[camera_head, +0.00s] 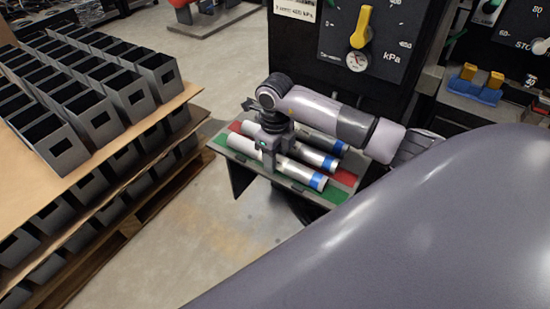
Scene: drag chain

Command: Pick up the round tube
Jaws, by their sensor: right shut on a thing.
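Several silver round tubes with blue bands near their right ends lie side by side on a small stand (336,193) with green and red areas. The front tube (302,176) is nearest me, the middle tube (312,156) lies behind it, and the back tube (322,141) is farthest. My right gripper (269,163) reaches down from above at the front tube and is shut on it, around its middle. The gripper and wrist hide part of the front and middle tubes. The tube's underside is hidden, so I cannot tell if it is clear of the stand. My left gripper is not in view.
A pallet stack with a brown sheet (108,160) and several dark open boxes (94,118) stands at the left. A black panel with a kPa gauge and yellow knob (361,27) rises behind the stand. Bare floor (215,238) lies between the stand and pallet.

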